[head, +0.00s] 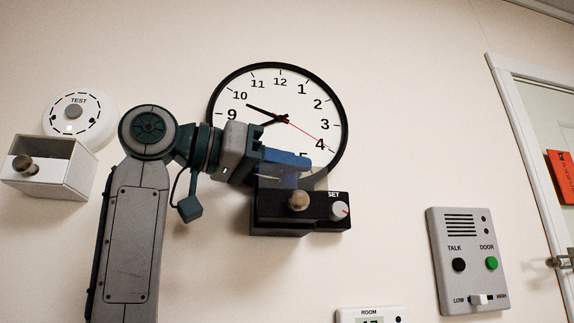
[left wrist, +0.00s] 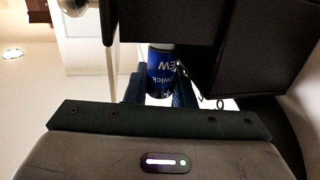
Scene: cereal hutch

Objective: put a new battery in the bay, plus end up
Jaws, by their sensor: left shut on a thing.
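My left gripper (head: 298,167) is at the lower part of the wall clock (head: 262,95), just above the black box (head: 270,215) that carries a round knob and a SET dial. In the left wrist view, the left gripper (left wrist: 160,92) is shut on a blue battery (left wrist: 160,72) with white lettering that includes "NEW", upside down in that picture. The battery's far end lies close to dark box surfaces (left wrist: 165,22); I cannot tell whether it touches them. Its plus mark and the inside of the bay are hidden. My right gripper is not in view.
A round TEST alarm (head: 75,112) and a white open-topped box (head: 75,172) with a knob are on the wall at left. An intercom panel (head: 465,255) is at right, beside a door frame (head: 530,170). A ROOM display (head: 370,315) is at the bottom.

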